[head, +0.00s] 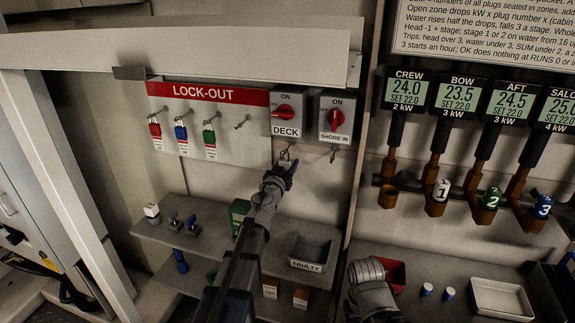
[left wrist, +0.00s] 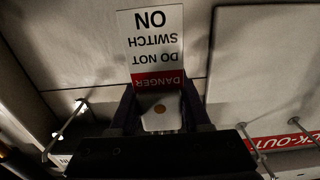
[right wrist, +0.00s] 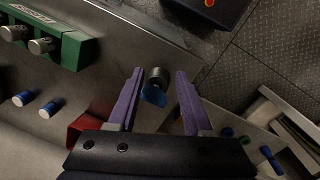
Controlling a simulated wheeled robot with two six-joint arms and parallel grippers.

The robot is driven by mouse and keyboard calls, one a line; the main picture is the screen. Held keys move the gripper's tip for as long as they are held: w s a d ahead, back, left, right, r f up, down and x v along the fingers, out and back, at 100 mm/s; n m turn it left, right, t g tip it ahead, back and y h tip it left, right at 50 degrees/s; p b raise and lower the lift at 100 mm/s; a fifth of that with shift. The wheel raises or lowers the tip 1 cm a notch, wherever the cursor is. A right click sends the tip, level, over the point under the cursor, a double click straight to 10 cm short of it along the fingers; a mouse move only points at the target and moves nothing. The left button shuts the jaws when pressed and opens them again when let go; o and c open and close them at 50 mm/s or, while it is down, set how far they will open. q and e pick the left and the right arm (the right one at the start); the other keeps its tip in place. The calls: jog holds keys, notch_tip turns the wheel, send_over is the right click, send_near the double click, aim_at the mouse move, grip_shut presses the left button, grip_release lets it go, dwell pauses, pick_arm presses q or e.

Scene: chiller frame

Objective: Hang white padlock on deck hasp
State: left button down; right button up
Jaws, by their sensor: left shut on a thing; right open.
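The white padlock (left wrist: 160,112) is between the fingers of my left gripper (left wrist: 165,100), which is shut on it. A white and red DANGER tag (left wrist: 155,50) shows just beyond it in the left wrist view. In the head view my left gripper (head: 284,168) is raised to the hasp (head: 286,152) under the DECK switch (head: 286,115). The gripper covers much of the padlock there, and I cannot tell whether its shackle passes through the hasp. My right gripper (right wrist: 158,90) is open and empty, with a dark, blue-ended cylinder (right wrist: 155,85) seen beyond its fingers.
The LOCK-OUT board (head: 195,125) holds red, blue and green padlocks on hooks, plus one bare hook (head: 242,121). The SHORE IN switch (head: 337,118) is right of DECK. Below is a shelf (head: 215,250) with a FAULTY bin (head: 310,255). Pipes and displays stand at right.

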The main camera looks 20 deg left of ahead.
pick_arm(q)
jog(key=shift+c, duration=1.4)
grip_release()
jog(key=shift+s, duration=0.1)
